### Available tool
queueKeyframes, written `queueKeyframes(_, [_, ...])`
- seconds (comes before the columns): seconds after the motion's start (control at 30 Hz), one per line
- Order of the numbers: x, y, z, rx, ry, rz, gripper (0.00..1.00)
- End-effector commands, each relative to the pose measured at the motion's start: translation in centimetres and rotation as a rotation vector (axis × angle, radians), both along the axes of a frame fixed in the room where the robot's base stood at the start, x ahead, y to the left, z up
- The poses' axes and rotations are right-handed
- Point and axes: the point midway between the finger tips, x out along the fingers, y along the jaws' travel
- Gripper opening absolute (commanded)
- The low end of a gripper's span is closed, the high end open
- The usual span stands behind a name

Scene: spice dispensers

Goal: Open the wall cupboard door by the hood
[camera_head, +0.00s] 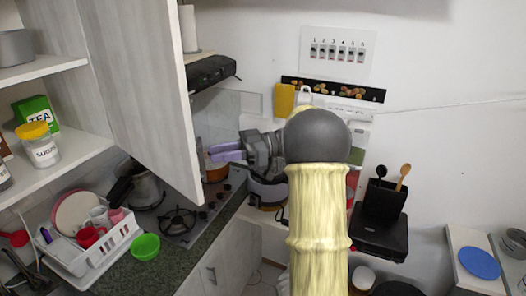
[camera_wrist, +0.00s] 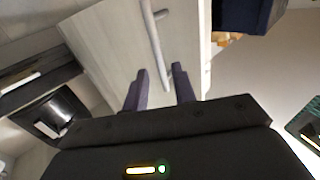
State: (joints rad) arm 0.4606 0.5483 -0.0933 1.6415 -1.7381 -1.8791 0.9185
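The wall cupboard door (camera_head: 145,85) stands swung open at the left, a pale wood panel jutting out beside the shelves. Its handle is hidden in the head view. My gripper (camera_head: 226,151) is just right of the door's free edge, fingers pointing left. In the wrist view my gripper (camera_wrist: 160,72) has its two dark fingers apart with nothing clamped between them. A pale panel (camera_wrist: 108,50) with a bar handle (camera_wrist: 156,40) lies beyond the fingers. The handle's lower end shows between the fingertips. I cannot tell whether they touch it.
The black hood (camera_head: 210,72) is behind the door. Open shelves hold a sugar jar (camera_head: 38,146) and a tea box (camera_head: 36,112). Below are a dish rack (camera_head: 95,255), a green bowl (camera_head: 146,246) and a hob (camera_head: 183,222). Open wall lies to the right.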

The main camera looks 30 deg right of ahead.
Motion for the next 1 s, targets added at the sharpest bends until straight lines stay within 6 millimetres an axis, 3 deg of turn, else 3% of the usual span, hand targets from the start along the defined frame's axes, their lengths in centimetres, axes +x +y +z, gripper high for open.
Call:
queueKeyframes(0.33, [-1.5, -7.1, -0.5, -0.001, -0.001, -0.004, 0.27])
queueKeyframes(0.73, [-2.3, -11.4, -0.1, 0.002, -0.001, -0.003, 0.27])
queueKeyframes(1.0, [-2.5, -12.4, 0.0, 0.001, -0.001, 0.000, 0.27])
